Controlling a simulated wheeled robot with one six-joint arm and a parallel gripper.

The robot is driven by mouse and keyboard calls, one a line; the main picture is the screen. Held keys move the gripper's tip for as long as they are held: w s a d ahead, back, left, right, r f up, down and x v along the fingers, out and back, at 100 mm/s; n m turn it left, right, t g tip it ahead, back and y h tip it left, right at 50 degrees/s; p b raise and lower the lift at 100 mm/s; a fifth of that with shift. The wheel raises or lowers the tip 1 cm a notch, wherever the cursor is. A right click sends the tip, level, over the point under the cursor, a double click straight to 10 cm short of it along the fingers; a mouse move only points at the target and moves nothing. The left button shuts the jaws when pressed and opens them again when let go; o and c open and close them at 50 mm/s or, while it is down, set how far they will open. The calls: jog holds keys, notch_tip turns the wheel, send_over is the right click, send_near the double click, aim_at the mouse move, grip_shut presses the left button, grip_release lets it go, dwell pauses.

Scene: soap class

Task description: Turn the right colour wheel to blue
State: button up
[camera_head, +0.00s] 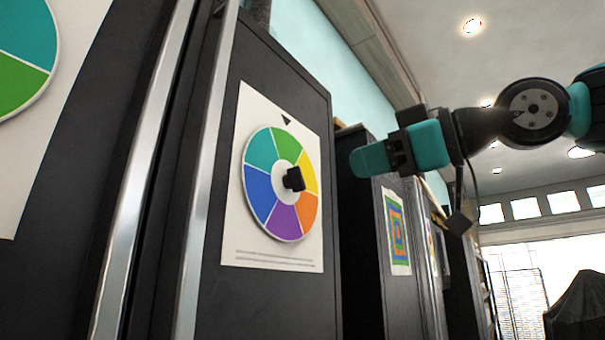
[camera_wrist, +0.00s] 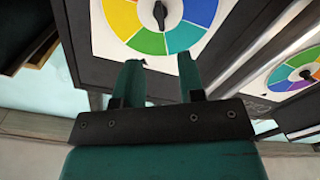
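The right colour wheel (camera_head: 261,193) is mounted on a white sheet on a dark cabinet door in the head view. Its black centre knob (camera_head: 294,180) sticks out. A black triangle (camera_head: 286,119) sits above the wheel, with the green section under it. The blue section (camera_head: 258,187) is at the wheel's left. My gripper (camera_head: 356,161) is to the right of the wheel, apart from it. In the wrist view the gripper (camera_wrist: 160,60) is open and empty, its two fingers spread below the wheel (camera_wrist: 150,43) and its knob (camera_wrist: 160,14), not touching them.
Another colour wheel (camera_head: 22,62) is cut off at the head view's left edge. Vertical metal handles (camera_head: 208,170) stand between the two wheels. More dark cabinets, one with a square-patterned poster (camera_head: 397,232), recede to the right.

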aim_at(302, 178)
jog(key=p+x, duration=0.3)
jog(key=x, duration=0.8)
jog(key=shift+r+p, duration=0.1)
jog(key=shift+p, duration=0.2)
jog(key=shift+w+a, duration=0.3)
grip_shut()
